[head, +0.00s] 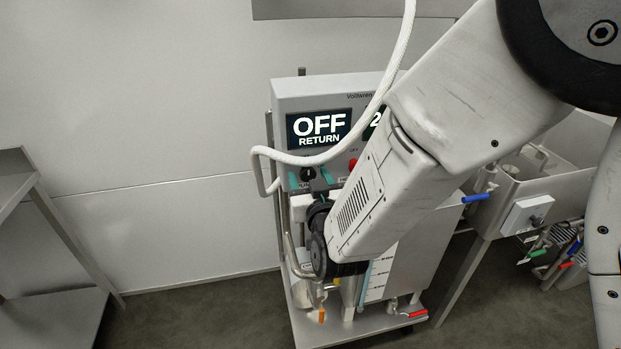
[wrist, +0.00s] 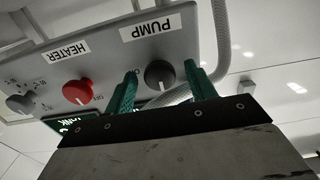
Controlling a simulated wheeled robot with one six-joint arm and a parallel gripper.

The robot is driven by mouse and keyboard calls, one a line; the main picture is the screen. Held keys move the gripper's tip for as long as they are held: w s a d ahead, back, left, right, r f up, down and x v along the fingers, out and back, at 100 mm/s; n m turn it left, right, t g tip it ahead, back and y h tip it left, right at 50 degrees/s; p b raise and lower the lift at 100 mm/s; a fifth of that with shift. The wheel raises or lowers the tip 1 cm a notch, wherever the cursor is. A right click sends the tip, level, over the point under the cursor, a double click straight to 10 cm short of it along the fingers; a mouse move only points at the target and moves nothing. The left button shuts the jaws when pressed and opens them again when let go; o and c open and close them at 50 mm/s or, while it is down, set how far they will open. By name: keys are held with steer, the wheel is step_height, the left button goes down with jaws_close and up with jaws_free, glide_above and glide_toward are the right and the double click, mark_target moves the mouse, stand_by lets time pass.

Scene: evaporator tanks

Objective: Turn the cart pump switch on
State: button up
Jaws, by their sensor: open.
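The black pump switch (wrist: 159,75), a round knob under a label reading PUMP, is on the grey cart panel in the wrist view, which shows it upside down. In the head view the knob (head: 307,174) is below the display (head: 319,128), which reads OFF RETURN. My gripper (wrist: 162,82) is open, with one green finger on each side of the knob. The fingers show apart from the knob in the wrist view; I cannot tell whether the tips reach its depth. In the head view my arm hides part of the panel.
A red heater knob (wrist: 77,92) and a grey knob (wrist: 20,104) are beside the pump knob. A white hose (head: 335,152) crosses the cart front. A steel table (head: 40,215) stands at left, and a steel tank (head: 530,190) at right.

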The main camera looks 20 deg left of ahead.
steer(key=c, duration=1)
steer(key=shift+m, duration=0.3)
steer(key=m, duration=0.4)
steer(key=shift+m, duration=0.3)
steer(key=m, duration=0.9)
steer(key=shift+m, duration=1.9)
